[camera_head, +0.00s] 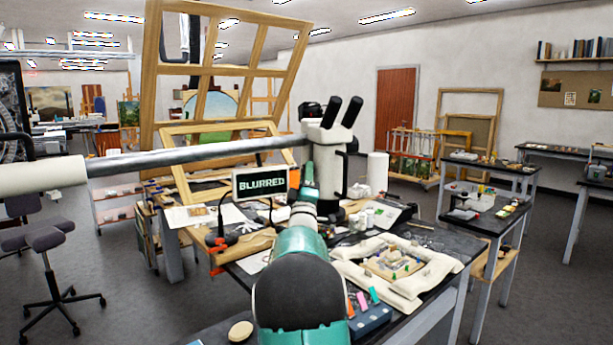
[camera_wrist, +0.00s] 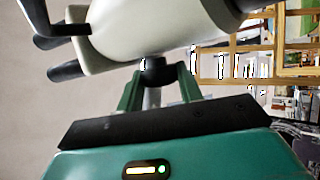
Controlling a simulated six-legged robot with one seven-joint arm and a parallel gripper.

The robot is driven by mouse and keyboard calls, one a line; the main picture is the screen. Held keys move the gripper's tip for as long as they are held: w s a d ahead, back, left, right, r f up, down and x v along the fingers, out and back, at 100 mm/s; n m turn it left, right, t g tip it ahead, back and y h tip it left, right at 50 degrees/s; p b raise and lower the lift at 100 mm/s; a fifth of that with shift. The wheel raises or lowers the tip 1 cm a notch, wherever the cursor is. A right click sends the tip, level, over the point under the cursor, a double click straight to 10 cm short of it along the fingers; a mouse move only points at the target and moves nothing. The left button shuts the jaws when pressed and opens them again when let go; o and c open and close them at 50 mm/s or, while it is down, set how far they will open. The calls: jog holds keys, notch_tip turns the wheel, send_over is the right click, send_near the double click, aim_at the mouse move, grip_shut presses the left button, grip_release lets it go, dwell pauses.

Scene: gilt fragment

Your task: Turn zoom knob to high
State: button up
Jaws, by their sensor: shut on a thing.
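The white microscope (camera_head: 327,160) with two black eyepieces stands at the table's middle. Its pale body (camera_wrist: 150,30) fills the top of the wrist view. A small dark knob (camera_wrist: 154,68) sticks out from the body there. My gripper (camera_wrist: 155,76) has its two green fingers on either side of this knob, shut on it. In the head view my gripper (camera_head: 306,178) is at the near side of the microscope and covers the knob. A small screen (camera_head: 262,183) left of my gripper reads "BLURRED". The knob's markings are not visible.
A horizontal grey boom (camera_head: 200,155) crosses left of the microscope. Jars (camera_head: 368,216), papers and tools crowd the tabletop. Wooden frames (camera_head: 215,75) stand behind.

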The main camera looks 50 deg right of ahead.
jog(key=shift+w+f+m+g+h, duration=0.15)
jog(key=shift+m+g+h, duration=0.45)
jog(key=shift+m+h, duration=0.7)
jog(key=o, duration=1)
jog(key=v, duration=1.3)
jog(key=shift+f, duration=0.35)
jog(key=shift+a, duration=0.15)
jog(key=shift+c, duration=0.2)
